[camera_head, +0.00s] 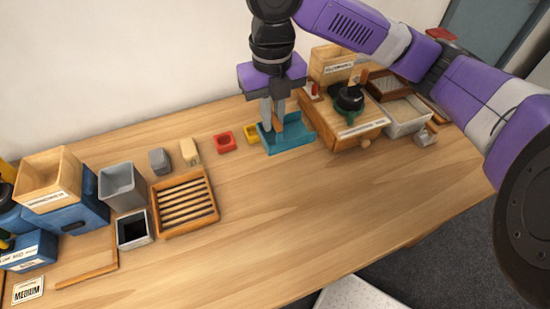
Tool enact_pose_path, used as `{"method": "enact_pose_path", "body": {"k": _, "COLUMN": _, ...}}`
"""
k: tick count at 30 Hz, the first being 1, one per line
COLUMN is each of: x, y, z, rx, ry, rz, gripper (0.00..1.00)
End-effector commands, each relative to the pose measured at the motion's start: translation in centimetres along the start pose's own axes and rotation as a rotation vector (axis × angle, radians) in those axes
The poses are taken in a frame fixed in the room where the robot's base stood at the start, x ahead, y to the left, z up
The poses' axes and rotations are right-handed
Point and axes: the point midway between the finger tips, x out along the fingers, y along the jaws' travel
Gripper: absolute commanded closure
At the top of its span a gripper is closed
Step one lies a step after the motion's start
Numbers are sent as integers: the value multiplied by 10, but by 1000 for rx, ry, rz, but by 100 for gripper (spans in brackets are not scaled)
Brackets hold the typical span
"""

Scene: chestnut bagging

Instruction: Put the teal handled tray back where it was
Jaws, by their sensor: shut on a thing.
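The teal handled tray (288,143) is at the back of the wooden table, just left of a wooden box with a dark knob on top. My gripper (273,124) points down over the tray from above. Its fingers reach into the tray and are shut on a part of it, seemingly the brownish handle, which the fingers mostly hide. The tray looks level. I cannot tell whether its underside touches the table.
The wooden box (345,125) stands close on the tray's right. A yellow dish (252,133) and a red dish (224,141) sit on its left. A slatted wooden tray (184,203) lies further left. The table's middle front (300,215) is clear.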

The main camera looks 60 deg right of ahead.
Motion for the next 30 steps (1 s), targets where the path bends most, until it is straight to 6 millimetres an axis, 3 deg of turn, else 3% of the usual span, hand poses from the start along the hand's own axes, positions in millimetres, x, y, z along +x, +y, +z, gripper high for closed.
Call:
{"method": "enact_pose_path", "body": {"k": 3, "x": 32, "y": 0, "z": -1, "rx": 3, "ry": 5, "rz": 4, "gripper": 100}}
{"method": "enact_pose_path", "body": {"k": 9, "x": 73, "y": 0, "z": 0, "rx": 4, "ry": 2, "rz": 2, "gripper": 100}}
{"method": "enact_pose_path", "body": {"k": 19, "x": 99, "y": -1, "z": 0, "rx": 3, "ry": 0, "rz": 0, "gripper": 100}}
{"method": "enact_pose_path", "body": {"k": 26, "x": 130, "y": 0, "z": 0, "rx": 4, "ry": 1, "rz": 1, "gripper": 100}}
{"method": "enact_pose_path", "body": {"k": 30, "x": 134, "y": 0, "z": 0, "rx": 2, "ry": -1, "rz": 0, "gripper": 100}}
